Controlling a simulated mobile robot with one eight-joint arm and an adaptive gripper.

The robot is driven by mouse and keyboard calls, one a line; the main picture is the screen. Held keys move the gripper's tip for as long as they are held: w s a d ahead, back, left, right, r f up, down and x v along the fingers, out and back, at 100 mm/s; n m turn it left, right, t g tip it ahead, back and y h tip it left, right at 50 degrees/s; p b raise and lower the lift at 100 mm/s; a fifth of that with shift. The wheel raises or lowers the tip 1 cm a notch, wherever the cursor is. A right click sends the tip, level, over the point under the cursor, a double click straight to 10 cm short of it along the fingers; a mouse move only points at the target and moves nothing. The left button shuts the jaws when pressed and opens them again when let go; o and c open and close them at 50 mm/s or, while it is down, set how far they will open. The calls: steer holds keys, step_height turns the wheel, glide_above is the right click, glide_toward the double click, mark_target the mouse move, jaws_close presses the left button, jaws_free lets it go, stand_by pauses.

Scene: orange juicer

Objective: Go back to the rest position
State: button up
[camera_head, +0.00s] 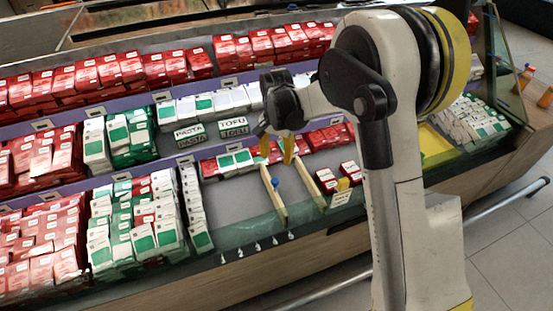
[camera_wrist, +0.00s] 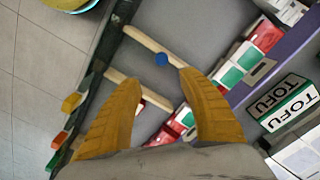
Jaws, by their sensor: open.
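My gripper (camera_head: 277,150) hangs over the middle of the shelf display in the head view, with its yellow fingers pointing down. In the wrist view the two yellow fingers of my gripper (camera_wrist: 162,108) are spread apart, with nothing between them but the scene below. The gripper is open and empty. My arm rises at the right of the head view and hides part of the display behind it.
The stepped display holds many red boxes (camera_head: 101,69) and green-white boxes (camera_head: 142,240). Below the gripper are wooden dividers (camera_head: 274,195) and a blue knob (camera_wrist: 161,59). A TOFU box (camera_wrist: 283,102) lies close. A rail (camera_head: 507,200) runs along the front; tiled floor (camera_head: 505,235) lies right.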

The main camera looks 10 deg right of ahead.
steer(key=shift+r, duration=0.1)
steer(key=s+d+r+n+t, duration=0.25)
steer(key=s+r, duration=0.25)
steer(key=r, duration=0.5)
steer(key=s+d+r+n+t, duration=0.1)
steer(key=s+d+r, duration=0.1)
steer(key=s, duration=0.5)
steer(key=s+d+r+n+t, duration=0.1)
steer(key=s+d+r+t, duration=0.1)
steer(key=s, duration=0.4)
steer(key=s+d+r+n+t, duration=0.1)
steer(key=s+d+r+n, duration=0.1)
steer(key=s, duration=0.5)
steer(key=shift+s+d+r+t, duration=0.35)
steer(key=shift+d+r, duration=0.4)
steer(key=shift+d, duration=0.3)
